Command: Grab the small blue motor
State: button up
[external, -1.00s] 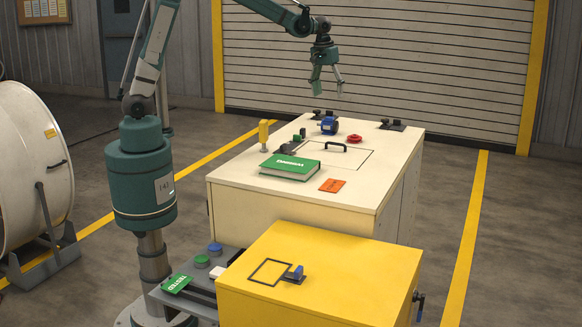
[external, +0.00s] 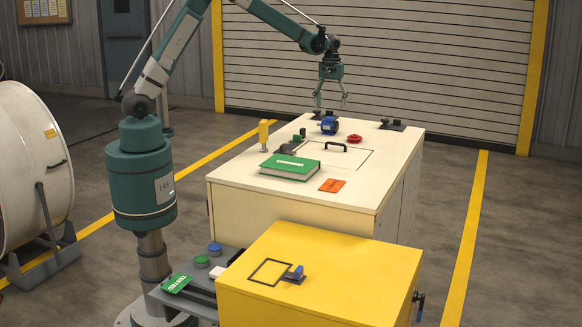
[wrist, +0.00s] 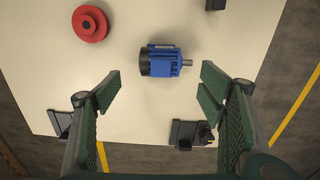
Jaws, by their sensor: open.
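The small blue motor (external: 329,124) lies on the far part of the cream cabinet top. In the wrist view the blue motor (wrist: 163,61) has a dark end at left and a grey shaft at right. My gripper (external: 330,106) is open, points down and is above the far end of the cabinet, close to the motor in the picture. In the wrist view my open gripper (wrist: 160,88) has its fingers spread wide to left and right, with the motor between and just beyond the tips. Nothing is held.
A red round part (wrist: 91,24) lies near the motor. Dark stands (wrist: 190,133) sit at the cabinet's far corners. A green book (external: 290,167), an orange card (external: 332,185) and a black handle (external: 334,146) are on the cream cabinet (external: 235,182). A yellow cabinet (external: 330,265) stands nearer.

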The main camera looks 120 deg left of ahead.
aim_at(330, 119)
jog(key=shift+f, duration=1.3)
jog(key=shift+s+f+p, duration=0.1)
jog(key=shift+f+p, duration=0.3)
jog(key=shift+f, duration=2.2)
jog(key=c, duration=1.3)
